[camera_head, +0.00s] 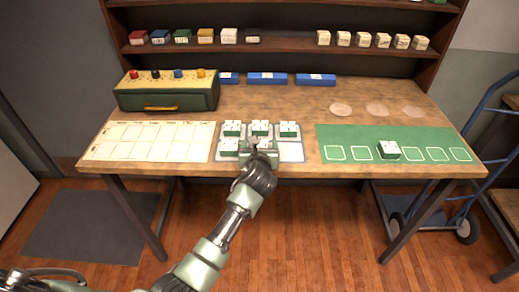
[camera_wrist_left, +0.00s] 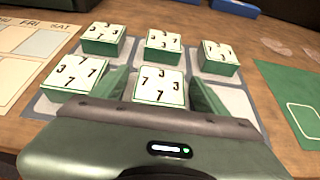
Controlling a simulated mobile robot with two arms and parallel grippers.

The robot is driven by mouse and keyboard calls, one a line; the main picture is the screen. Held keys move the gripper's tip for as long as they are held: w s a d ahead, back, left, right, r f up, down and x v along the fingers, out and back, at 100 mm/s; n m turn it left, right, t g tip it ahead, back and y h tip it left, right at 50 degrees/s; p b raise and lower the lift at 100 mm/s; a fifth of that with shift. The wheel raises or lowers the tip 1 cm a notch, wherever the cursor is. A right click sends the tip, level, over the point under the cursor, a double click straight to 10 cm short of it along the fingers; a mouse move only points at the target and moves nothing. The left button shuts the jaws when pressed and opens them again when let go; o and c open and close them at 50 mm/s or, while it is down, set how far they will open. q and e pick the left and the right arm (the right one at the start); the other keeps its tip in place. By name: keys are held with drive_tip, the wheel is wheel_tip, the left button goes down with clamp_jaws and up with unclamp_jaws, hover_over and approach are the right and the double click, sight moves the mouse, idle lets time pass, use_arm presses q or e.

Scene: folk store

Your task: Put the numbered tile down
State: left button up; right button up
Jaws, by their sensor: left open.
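My left gripper (camera_head: 262,153) is over the front middle cell of the grey tray (camera_head: 291,152). In the left wrist view its two green fingers (camera_wrist_left: 160,92) stand apart on either side of a white-topped green tile (camera_wrist_left: 158,86) marked with 3s and 7s. I cannot tell whether they touch it. Other numbered tiles sit in the back row (camera_wrist_left: 103,37) and in the front left cell (camera_wrist_left: 73,75). The front right cell is empty. Another tile (camera_head: 388,149) sits on the green mat (camera_head: 340,135). My right gripper is not in view.
A calendar-like sheet (camera_head: 150,140) lies left of the tray. Behind it stands a green box (camera_head: 168,97) with coloured knobs. Blue blocks (camera_head: 267,78) line the back. Small blocks stand on the shelf (camera_head: 290,44).

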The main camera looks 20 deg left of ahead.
use_arm(q)
drive_tip(key=v, duration=1.2)
drive_tip(key=shift+p, duration=0.3)
drive_tip(key=shift+f, duration=0.1)
drive_tip(key=s+f+n+g+h, duration=0.15)
drive_tip(key=s+f+n, duration=0.45)
drive_tip(key=f, duration=0.6)
drive_tip(key=s+d+f+n+g+h, duration=0.15)
drive_tip(key=s+f+n, duration=0.25)
drive_tip(key=f+n, duration=0.55)
drive_tip(key=s+f+n+g+h, duration=0.15)
drive_tip(key=s+f+n, duration=0.4)
drive_tip(key=f, duration=0.85)
drive_tip(key=s+a+f+n+g, duration=0.2)
drive_tip(key=s+f, duration=0.4)
drive_tip(key=s, duration=0.5)
drive_tip(key=s+a+f+n+g, duration=0.3)
drive_tip(key=s+f, duration=0.3)
drive_tip(key=s, duration=0.6)
drive_tip(key=s+a+f+n+g, duration=0.2)
drive_tip(key=s+f, duration=0.4)
drive_tip(key=s, duration=0.5)
drive_tip(key=shift+s+a+f+n+y, duration=0.2)
drive_tip(key=shift+a+f+n+y, duration=0.25)
drive_tip(key=shift+n, duration=0.75)
